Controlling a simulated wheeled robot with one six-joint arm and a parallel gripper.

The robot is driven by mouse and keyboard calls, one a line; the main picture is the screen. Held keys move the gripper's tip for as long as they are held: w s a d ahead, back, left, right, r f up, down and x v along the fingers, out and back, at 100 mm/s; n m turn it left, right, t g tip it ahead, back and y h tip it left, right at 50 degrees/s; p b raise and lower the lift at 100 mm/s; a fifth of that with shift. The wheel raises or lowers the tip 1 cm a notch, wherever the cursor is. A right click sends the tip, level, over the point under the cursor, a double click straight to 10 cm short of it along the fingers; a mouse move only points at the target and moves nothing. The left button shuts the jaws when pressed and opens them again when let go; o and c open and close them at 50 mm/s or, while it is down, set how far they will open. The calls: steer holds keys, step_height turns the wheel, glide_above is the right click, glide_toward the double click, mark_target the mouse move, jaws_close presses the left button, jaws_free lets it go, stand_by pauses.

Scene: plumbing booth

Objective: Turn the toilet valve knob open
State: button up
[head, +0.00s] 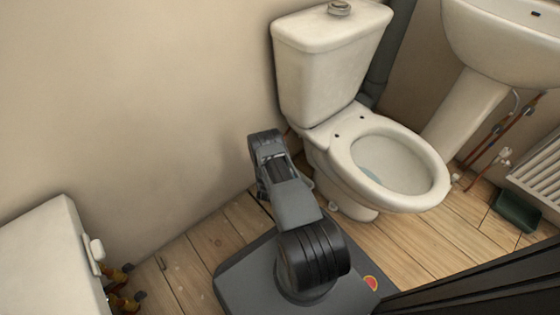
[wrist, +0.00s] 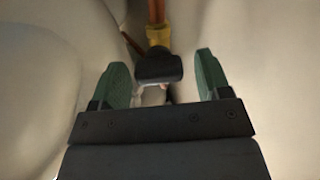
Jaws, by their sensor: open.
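The dark valve knob (wrist: 158,69) shows in the wrist view below a brass fitting (wrist: 159,36) on a copper pipe (wrist: 157,11). My gripper (wrist: 162,63) is open, with one green finger on each side of the knob in the picture. A gap shows between the knob and each finger. I cannot tell how far the fingertips reach along its depth. In the head view the white toilet (head: 330,60) stands against the wall, with my arm beside its left side. The knob and my gripper's fingers are hidden there.
Pale smooth surfaces crowd both sides of my gripper in the wrist view. In the head view, a sink (head: 510,40), a radiator (head: 540,170) and a dark green tray (head: 516,212) are at right. A white boxy unit (head: 45,255) stands at lower left. Wooden floor (head: 205,245) lies between.

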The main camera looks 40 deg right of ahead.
steer(key=shift+c, duration=0.3)
steer(key=c, duration=0.9)
steer(key=shift+o, duration=0.2)
steer(key=n, duration=0.4)
steer(key=shift+w+a, duration=0.1)
steer(key=n, duration=0.4)
steer(key=shift+w+f+n, duration=0.1)
steer(key=shift+f+n, duration=0.05)
steer(key=shift+n, duration=0.15)
steer(key=n, duration=0.4)
steer(key=shift+a+f, duration=0.1)
steer(key=shift+f+n, duration=0.15)
steer(key=shift+n, duration=1.75)
